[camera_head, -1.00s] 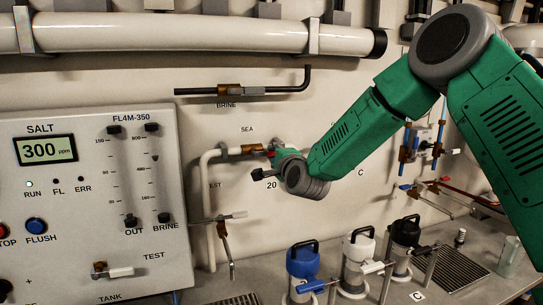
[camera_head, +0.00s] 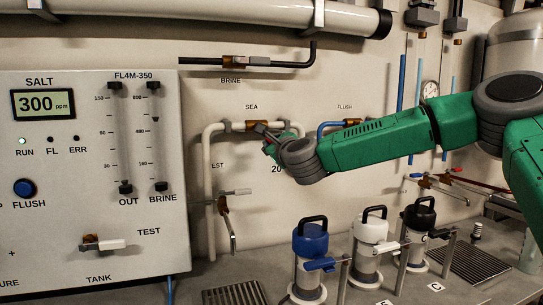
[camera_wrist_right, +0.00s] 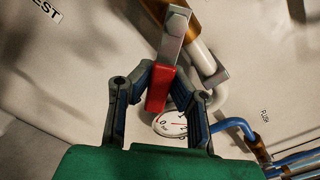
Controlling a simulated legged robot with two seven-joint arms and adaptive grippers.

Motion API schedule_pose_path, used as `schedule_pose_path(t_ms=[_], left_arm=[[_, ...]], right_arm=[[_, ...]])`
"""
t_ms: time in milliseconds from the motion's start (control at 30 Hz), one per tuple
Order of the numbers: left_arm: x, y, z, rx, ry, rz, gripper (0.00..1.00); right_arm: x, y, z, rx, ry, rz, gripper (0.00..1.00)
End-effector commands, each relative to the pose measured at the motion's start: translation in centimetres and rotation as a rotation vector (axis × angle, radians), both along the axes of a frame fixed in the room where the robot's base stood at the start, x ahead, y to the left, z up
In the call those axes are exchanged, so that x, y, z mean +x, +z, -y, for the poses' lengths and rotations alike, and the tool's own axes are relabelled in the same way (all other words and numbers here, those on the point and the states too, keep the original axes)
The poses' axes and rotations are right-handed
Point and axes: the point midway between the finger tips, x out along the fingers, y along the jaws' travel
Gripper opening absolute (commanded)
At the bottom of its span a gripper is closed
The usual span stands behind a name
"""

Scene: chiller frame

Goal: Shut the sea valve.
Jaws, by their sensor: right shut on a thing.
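The sea valve (camera_head: 256,126) is a brass body on the white pipe under the SEA label on the back wall. Its grey lever and red handle (camera_wrist_right: 158,90) show in the right wrist view, with the lever at an angle to the pipe. My right gripper (camera_head: 268,149) is at the handle, below and right of the valve body. In the right wrist view its fingers (camera_wrist_right: 164,84) are on both sides of the red handle, shut on it. In the head view my gripper hides most of the handle. My left gripper is not in view.
A round gauge (camera_wrist_right: 171,124) sits close behind my fingers. The brine valve (camera_head: 233,63) is above, and a blue pipe (camera_head: 329,128) is to the right. The control panel (camera_head: 60,220) stands left. Blue, white and black-topped canisters (camera_head: 311,242) stand on the bench below.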

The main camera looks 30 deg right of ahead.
Motion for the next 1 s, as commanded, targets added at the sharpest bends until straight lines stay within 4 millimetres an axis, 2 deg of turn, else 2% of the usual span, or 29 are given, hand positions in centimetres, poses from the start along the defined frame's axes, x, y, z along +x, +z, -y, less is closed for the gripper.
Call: schedule_pose_path(t_ms=[33, 500, 700, 1000], left_arm=[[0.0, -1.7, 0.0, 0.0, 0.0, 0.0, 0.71], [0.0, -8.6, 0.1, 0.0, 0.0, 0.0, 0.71], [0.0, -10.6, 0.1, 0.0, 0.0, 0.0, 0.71], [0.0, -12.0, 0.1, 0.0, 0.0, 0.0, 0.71]], right_arm=[[0.0, -2.5, 0.4, 0.053, -0.011, -0.014, 0.0], [0.6, -3.5, -2.3, 0.464, -0.007, 0.083, 0.0], [0.8, -3.4, -3.3, 0.594, -0.004, 0.114, 0.0], [1.0, -3.1, -4.2, 0.706, -0.003, 0.14, 0.0]])
